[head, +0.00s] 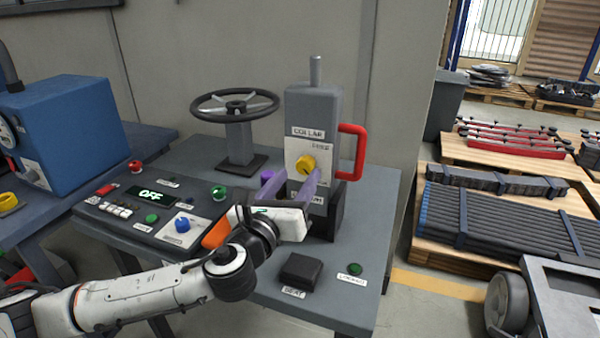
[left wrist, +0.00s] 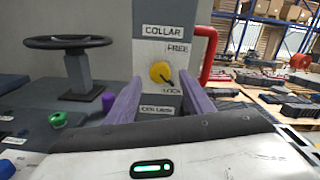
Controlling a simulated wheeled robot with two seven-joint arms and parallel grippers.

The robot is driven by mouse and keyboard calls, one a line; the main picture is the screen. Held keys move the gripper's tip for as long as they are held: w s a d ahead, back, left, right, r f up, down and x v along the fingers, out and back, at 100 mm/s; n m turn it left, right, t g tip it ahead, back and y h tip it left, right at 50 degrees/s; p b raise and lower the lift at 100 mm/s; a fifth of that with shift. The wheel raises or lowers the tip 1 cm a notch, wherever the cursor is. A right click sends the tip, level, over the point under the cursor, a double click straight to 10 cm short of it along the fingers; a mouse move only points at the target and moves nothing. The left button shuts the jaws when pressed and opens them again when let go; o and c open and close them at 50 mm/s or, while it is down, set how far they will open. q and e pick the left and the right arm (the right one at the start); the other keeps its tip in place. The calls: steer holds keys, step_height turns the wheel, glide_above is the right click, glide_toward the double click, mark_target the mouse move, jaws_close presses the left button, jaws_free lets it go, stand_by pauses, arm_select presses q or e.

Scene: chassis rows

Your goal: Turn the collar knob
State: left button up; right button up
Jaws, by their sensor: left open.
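The collar knob (head: 307,165) is a round yellow dial on a pale plate on the front of a grey upright post (head: 314,107) labelled COLLAR. In the left wrist view the knob (left wrist: 160,72) has a dark pointer towards its lower right, near the LOCK mark, with FREE marked above. My left gripper (head: 289,186) is open, its purple fingers pointing at the post just below the knob. In the left wrist view the fingers (left wrist: 155,98) stand either side below the knob, apart from it, with nothing between them. My right gripper is not in view.
A red handle (head: 351,152) sticks out at the post's right. A black handwheel (head: 235,104) stands at the left on the bench. A control panel (head: 160,212) with an OFF display lies left of my arm. A black SEAT block (head: 301,269) and a green button (head: 355,268) are in front.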

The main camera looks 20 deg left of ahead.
mark_target(305, 165)
arm_select(q)
steer(key=shift+w, duration=1.3)
steer(key=c, duration=1.1)
steer(key=shift+o, duration=0.3)
